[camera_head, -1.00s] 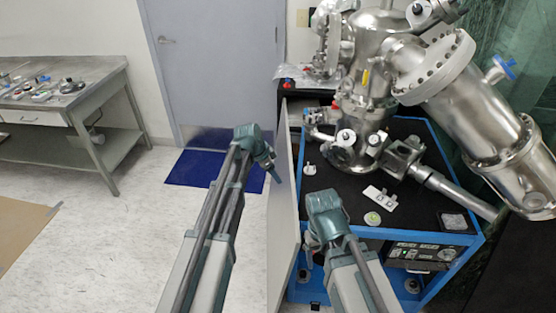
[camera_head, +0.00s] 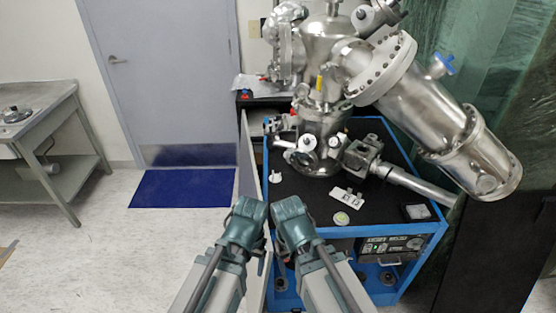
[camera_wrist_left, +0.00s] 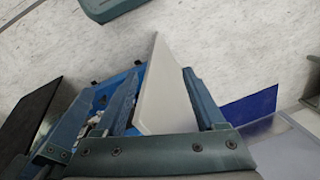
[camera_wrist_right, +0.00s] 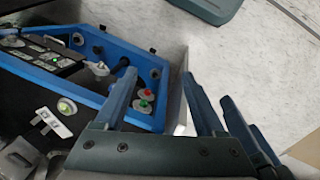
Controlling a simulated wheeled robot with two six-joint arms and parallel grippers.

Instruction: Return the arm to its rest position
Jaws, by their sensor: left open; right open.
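My left arm and gripper (camera_head: 262,262) show at the bottom centre of the head view, with the gripper pointing down. My right arm and gripper (camera_head: 281,264) are close beside it on the right, also pointing down. In the left wrist view the left gripper (camera_wrist_left: 162,74) has its fingers apart. A pale upright panel shows between them; I cannot tell how far below it lies. In the right wrist view the right gripper (camera_wrist_right: 159,75) is also open, with nothing held. Another finger shows close at its right, likely my left gripper's.
A blue-framed cart (camera_head: 412,228) with a black top carries steel vacuum chambers (camera_head: 322,142). A pale panel (camera_head: 250,165) stands along its left side, close to both grippers. A steel table (camera_head: 52,120) is at far left. Floor (camera_head: 110,255) between is clear around a blue mat (camera_head: 185,188).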

